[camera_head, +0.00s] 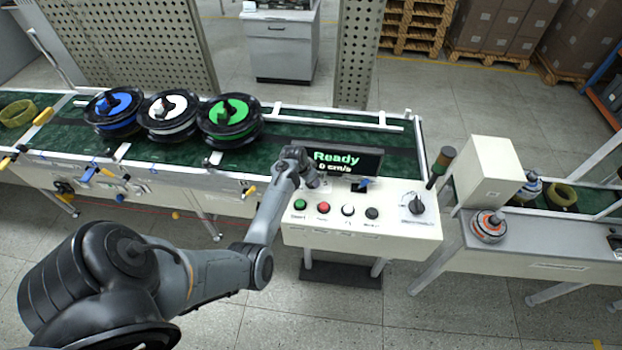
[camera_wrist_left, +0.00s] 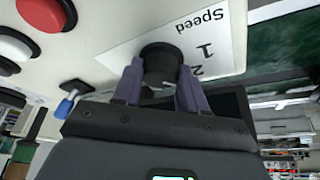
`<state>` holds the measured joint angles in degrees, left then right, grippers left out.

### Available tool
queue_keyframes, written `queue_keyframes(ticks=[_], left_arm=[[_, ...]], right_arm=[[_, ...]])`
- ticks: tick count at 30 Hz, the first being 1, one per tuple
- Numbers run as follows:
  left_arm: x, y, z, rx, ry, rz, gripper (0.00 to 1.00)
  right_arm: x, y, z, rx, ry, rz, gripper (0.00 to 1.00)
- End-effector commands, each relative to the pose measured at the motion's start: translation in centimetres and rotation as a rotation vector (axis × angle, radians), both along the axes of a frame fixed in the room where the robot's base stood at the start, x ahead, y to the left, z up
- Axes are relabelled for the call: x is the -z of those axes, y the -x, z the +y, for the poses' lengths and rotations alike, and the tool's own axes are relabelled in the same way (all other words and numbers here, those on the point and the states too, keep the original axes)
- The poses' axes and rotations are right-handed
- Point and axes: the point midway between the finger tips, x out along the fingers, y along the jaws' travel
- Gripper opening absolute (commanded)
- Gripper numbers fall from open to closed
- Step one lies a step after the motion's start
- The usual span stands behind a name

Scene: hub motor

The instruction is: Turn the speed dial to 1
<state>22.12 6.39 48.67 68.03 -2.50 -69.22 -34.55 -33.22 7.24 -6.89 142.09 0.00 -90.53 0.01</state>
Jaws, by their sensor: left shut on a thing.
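The black speed dial (camera_wrist_left: 160,60) sits on a white label plate (camera_wrist_left: 218,55) that reads "Speed", with a 1 and a 2 beside the dial, upside down in the left wrist view. My left gripper (camera_wrist_left: 159,90) is shut on the dial, with one purple finger on each side. I cannot tell which number the dial points at. In the head view my left gripper (camera_head: 313,180) is at the console's upper left, just below the screen, and it hides the dial there. The screen (camera_head: 343,160) reads "Ready" and "0 cm/s". My right gripper is not in view.
The console (camera_head: 380,228) carries green, red (camera_head: 323,208), white and black buttons, and a larger black knob (camera_head: 417,205) at right. A blue lever (camera_head: 364,183) stands close right of my gripper.

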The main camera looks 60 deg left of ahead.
Motion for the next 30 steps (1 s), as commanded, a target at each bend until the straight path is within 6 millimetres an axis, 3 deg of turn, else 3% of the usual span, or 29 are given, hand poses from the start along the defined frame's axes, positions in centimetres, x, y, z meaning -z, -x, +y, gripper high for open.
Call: queue_keyframes(ticks=[8,21,30], left_arm=[[-0.2,0.0,-0.1,-0.080,0.001,0.003,0.11],[-0.3,-0.1,-0.2,-0.414,0.000,0.002,0.11],[-0.1,-0.2,-0.3,-0.610,-0.001,0.001,0.11]], right_arm=[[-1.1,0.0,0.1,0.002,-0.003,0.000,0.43],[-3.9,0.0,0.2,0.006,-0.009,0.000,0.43],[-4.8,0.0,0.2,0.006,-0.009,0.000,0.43]])
